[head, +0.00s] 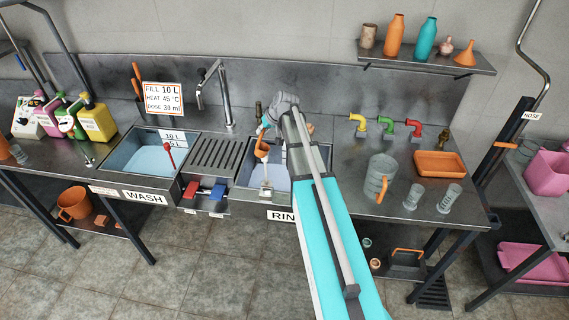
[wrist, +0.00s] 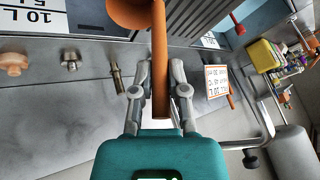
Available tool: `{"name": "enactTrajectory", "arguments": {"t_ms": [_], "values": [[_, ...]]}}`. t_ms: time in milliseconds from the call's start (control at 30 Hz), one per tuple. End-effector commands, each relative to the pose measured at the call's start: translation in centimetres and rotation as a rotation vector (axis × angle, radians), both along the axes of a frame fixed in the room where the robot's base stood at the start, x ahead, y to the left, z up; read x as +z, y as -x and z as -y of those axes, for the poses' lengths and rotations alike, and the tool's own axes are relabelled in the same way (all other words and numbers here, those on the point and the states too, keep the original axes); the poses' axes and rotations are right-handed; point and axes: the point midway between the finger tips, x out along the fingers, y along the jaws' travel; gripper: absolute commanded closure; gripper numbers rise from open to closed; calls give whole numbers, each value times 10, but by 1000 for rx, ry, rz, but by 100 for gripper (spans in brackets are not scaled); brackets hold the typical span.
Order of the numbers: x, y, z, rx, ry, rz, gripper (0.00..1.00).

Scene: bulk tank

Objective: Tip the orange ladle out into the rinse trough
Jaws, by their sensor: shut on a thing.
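The orange ladle (head: 262,147) is held over the rinse trough (head: 247,166). My gripper (wrist: 158,88) is shut on the ladle's handle (wrist: 160,60), with a finger on each side of it. In the wrist view the ladle's bowl (wrist: 134,12) is cut off at the top edge. In the head view my gripper (head: 265,127) is small and partly hidden by my arm. I cannot tell how far the bowl is tilted or what is in it. My arm covers the trough's right part and part of its RINSE label (head: 282,215).
The wash trough (head: 122,158), with a red-handled tool (head: 170,158), lies left, beyond a ribbed drainer (head: 215,154). A tall tap (head: 224,100) stands behind. Right of my arm are a clear jug (head: 378,180), an orange tray (head: 438,164) and coloured taps (head: 387,124).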

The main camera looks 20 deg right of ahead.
Motion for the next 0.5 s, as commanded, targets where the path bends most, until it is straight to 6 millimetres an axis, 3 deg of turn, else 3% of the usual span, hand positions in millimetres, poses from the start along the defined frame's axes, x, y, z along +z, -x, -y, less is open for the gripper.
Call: {"name": "enactTrajectory", "arguments": {"t_ms": [500], "values": [[-5, -12, -37, 1, 182, -54, 100]]}}
